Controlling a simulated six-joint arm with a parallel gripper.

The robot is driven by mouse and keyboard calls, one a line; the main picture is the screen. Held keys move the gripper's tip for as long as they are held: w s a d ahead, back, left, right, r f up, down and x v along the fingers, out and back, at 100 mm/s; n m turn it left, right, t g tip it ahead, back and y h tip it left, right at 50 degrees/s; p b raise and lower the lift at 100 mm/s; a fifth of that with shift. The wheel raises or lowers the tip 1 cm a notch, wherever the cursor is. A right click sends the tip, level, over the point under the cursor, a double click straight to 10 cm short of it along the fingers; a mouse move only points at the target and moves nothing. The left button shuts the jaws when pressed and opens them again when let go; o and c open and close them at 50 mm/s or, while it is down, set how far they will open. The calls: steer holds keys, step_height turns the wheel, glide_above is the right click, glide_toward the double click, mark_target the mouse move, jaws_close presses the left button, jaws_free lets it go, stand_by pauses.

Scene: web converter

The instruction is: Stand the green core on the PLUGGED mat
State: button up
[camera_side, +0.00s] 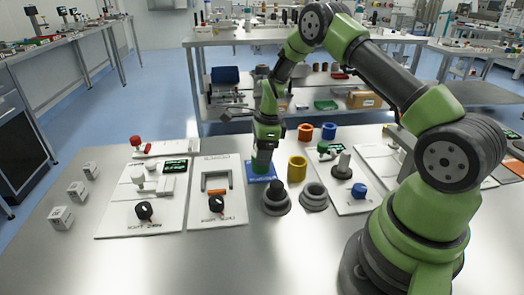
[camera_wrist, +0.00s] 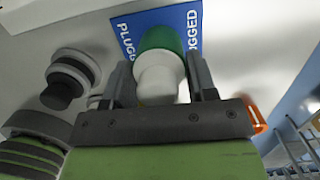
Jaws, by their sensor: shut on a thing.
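The green core (camera_side: 261,166) is between the fingers of my gripper (camera_side: 263,153), over the blue mat (camera_side: 252,180). In the wrist view, the green core (camera_wrist: 158,39) has a white rounded plug (camera_wrist: 158,82) at its near end. The two fingers of my gripper (camera_wrist: 161,82) flank the plug and core, shut on them. The blue PLUGGED mat (camera_wrist: 135,24) lies behind the core, its lettering partly hidden. The core looks roughly upright, on or just above the mat; I cannot tell whether it touches.
A yellow core (camera_side: 297,169) and dark stepped stands (camera_side: 275,204) (camera_side: 314,199) are just right of the mat. Orange (camera_side: 306,132) and blue (camera_side: 329,131) cores stand behind. White boards (camera_side: 170,213) with fittings lie left. The table's front middle is clear.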

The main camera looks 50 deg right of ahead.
steer(key=shift+f, duration=0.15)
steer(key=o, duration=0.9)
steer(key=shift+c, duration=0.2)
steer(key=s+a+r+n+t, duration=0.1)
steer(key=s+a+r+n, duration=0.15)
steer(key=r, duration=0.85)
steer(key=s+a+r+n+t, duration=0.1)
steer(key=s+a+r+n, duration=0.2)
steer(key=r, duration=0.8)
steer(key=s+a+r+n+t, duration=0.2)
steer(key=s+a+n, duration=0.2)
steer(key=s+n, duration=0.4)
steer(key=s+a+r+n+t, duration=0.2)
steer(key=s+a+n, duration=0.3)
steer(key=s+n, duration=0.4)
steer(key=shift+a+r+y, duration=0.2)
steer(key=shift+r+y, duration=0.2)
steer(key=shift+r, duration=0.4)
steer(key=shift+n, duration=0.25)
